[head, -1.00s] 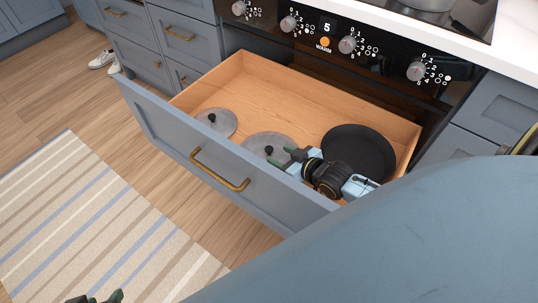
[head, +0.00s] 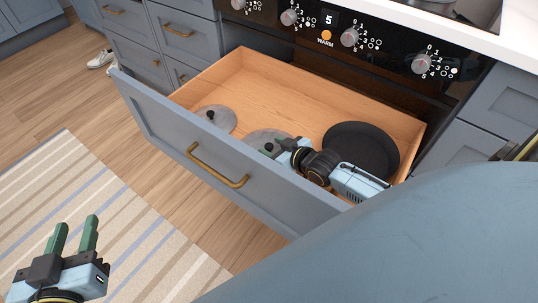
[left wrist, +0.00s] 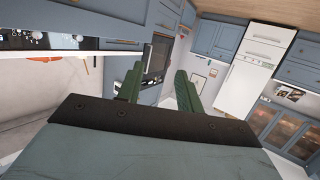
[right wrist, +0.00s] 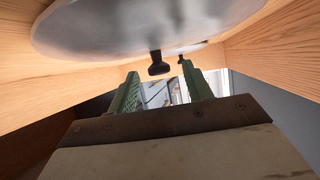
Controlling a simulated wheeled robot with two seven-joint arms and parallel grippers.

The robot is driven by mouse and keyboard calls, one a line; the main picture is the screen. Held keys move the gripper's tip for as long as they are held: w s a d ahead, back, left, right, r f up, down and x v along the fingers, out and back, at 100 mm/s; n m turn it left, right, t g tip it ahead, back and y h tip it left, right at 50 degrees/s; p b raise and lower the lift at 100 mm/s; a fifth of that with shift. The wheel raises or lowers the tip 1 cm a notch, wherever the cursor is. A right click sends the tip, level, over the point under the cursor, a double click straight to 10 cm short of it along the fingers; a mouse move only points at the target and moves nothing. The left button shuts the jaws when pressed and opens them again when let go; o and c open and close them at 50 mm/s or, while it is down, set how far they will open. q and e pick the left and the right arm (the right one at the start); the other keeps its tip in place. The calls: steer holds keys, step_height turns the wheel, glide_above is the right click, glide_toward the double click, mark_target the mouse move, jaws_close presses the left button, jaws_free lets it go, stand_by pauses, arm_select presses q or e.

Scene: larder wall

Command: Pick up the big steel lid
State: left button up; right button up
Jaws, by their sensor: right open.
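The big steel lid (head: 260,136) lies flat in the open drawer, between a smaller steel lid (head: 217,117) and a dark round pan (head: 366,148). My right gripper (head: 277,148) is open at the big lid's black knob and covers part of the lid. In the right wrist view the big lid (right wrist: 110,28) spans the top, with its knob (right wrist: 158,66) in line with the gap between the open fingers (right wrist: 160,78). I cannot tell whether they touch it. My left gripper (head: 74,236) is open and empty over the rug; its fingers also show apart in the left wrist view (left wrist: 157,84).
The drawer (head: 235,62) has wooden walls and a blue front with a brass handle (head: 213,172). The oven control panel (head: 380,48) stands just behind it. A striped rug (head: 110,195) lies on the floor at left. The drawer's back left part is bare.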

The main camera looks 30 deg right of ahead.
steer(key=shift+b+x, duration=0.55)
steer(key=shift+x, duration=0.5)
arm_select(q)
steer(key=r+t, duration=0.1)
steer(key=r, duration=0.1)
steer(key=r+t, duration=0.1)
steer(key=d+r+t+h, duration=0.1)
steer(key=r, duration=0.1)
steer(key=shift+w+d+r+t, duration=0.1)
steer(key=shift+w+r+t, duration=0.2)
steer(key=shift+t, duration=0.1)
arm_select(e)
steer(key=shift+w, duration=0.1)
jaws_close()
